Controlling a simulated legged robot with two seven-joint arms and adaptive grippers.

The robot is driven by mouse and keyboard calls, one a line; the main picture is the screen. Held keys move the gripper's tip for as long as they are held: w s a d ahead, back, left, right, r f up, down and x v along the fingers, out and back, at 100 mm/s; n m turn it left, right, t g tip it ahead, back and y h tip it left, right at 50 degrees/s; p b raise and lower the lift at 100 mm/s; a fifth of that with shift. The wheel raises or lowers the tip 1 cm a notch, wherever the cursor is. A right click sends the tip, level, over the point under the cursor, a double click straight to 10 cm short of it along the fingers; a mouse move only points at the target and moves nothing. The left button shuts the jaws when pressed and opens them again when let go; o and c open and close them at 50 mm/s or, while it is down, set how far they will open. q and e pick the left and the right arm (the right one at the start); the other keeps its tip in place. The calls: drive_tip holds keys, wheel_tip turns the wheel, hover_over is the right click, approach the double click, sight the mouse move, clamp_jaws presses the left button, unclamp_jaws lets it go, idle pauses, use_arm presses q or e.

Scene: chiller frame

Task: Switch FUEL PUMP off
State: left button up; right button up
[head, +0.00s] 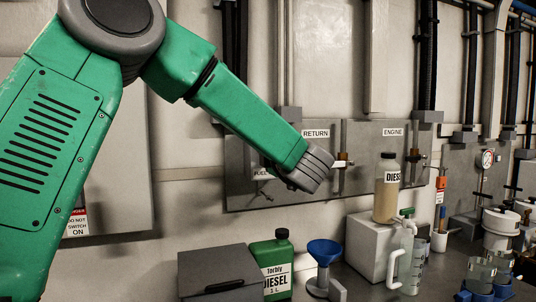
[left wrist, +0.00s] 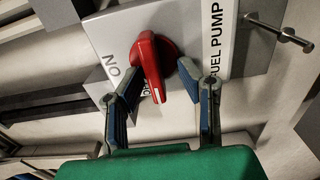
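The FUEL PUMP switch is a red rotary knob (left wrist: 155,66) on a light plate, seen in the left wrist view. "ON" is printed to its left, and a partly covered label lies beside the handle's lower end. The FUEL PUMP label (left wrist: 214,40) runs along the plate's right side. My left gripper (left wrist: 163,74) is open, one finger on each side of the red handle; I cannot tell whether either touches it. In the head view my left gripper (head: 306,172) is at the wall panel and hides the switch. My right gripper is not in view.
The grey panel (head: 235,150) carries RETURN and ENGINE labels and valve handles. Below stand a green diesel can (head: 273,258), a blue funnel (head: 324,252), a dark grey box (head: 215,270) and a diesel bottle (head: 386,190) on a white block. A metal rod (left wrist: 278,30) sticks out beside the label.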

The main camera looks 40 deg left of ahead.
use_arm(q)
drive_tip(key=shift+s+r, duration=0.1)
drive_tip(key=shift+s, duration=0.15)
drive_tip(key=v, duration=1.2)
drive_tip(key=shift+w+a, duration=0.1)
drive_tip(key=shift+w, duration=0.05)
